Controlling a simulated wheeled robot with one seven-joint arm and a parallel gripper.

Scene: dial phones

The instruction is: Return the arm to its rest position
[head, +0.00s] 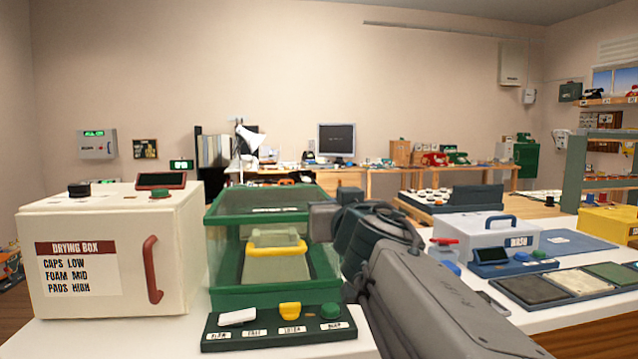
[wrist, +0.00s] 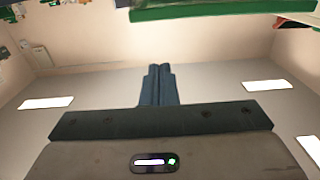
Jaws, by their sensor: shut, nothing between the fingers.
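My arm (head: 430,300) reaches in from the lower right in the head view, with its wrist end beside the right side of the green case. My gripper's two dark blue fingers (wrist: 158,84) show in the middle of the wrist view. They are together with nothing between them. Behind the fingers are the pale wall and the ceiling with bright light panels, and a green edge crosses the top. In the head view the fingers are hard to make out behind the wrist.
The cream drying box (head: 110,250) stands left. The green clear-sided case (head: 270,292) stands close to my wrist, with a green button panel (head: 278,328) in front. A white box with a blue handle (head: 485,232) and a tray of pads (head: 565,285) are on the right.

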